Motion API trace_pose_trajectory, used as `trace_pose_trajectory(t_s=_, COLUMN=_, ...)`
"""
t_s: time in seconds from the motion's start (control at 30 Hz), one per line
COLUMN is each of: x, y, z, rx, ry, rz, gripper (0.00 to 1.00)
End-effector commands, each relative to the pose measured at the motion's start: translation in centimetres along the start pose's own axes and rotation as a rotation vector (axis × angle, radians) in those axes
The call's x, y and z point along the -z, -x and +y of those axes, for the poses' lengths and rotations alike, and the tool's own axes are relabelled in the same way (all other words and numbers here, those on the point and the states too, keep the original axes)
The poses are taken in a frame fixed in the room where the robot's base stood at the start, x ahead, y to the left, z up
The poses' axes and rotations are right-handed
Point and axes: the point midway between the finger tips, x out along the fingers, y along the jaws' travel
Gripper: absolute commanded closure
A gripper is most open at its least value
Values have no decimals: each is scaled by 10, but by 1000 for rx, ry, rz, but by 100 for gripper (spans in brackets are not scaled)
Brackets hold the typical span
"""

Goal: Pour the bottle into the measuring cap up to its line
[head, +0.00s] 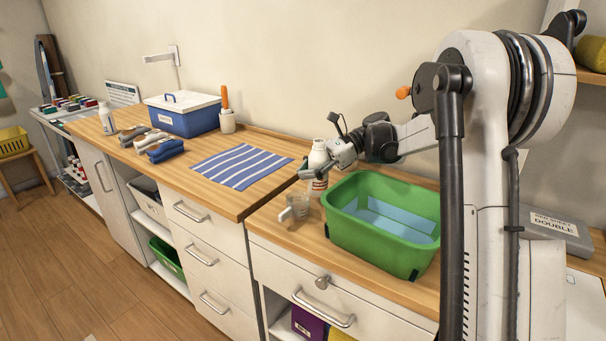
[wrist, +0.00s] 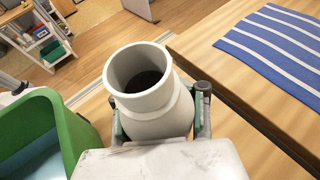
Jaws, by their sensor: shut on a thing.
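The white bottle (head: 317,158) stands about upright in my gripper (head: 320,172), behind the clear measuring cap. The wrist view shows the bottle (wrist: 158,105) from above, with its round mouth open and dark inside. My gripper (wrist: 160,118) has one finger on each side of the bottle and is shut on it. I cannot tell whether the bottle's base touches the counter. The measuring cap (head: 298,207) is a small clear cup with a pale handle on its left, on the counter near the front edge. Its line and contents are too small to make out. The wrist view does not show it.
A green basin (head: 343,227) with pale blue inside stands just right of the cap. A striped blue cloth (head: 242,166) lies to the left. A blue bin (head: 186,120), a cup with an orange-handled tool (head: 227,122) and another white bottle (head: 106,119) stand farther left.

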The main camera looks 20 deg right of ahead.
Motion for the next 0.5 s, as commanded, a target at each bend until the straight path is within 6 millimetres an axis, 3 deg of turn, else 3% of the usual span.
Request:
trace_pose_trajectory(t_s=0.27, x=-2, y=1, z=0, rx=0, ry=0, rz=0, gripper=100)
trace_pose_trajectory(t_s=0.5, x=-21, y=9, z=0, rx=0, ry=1, rz=0, gripper=100)
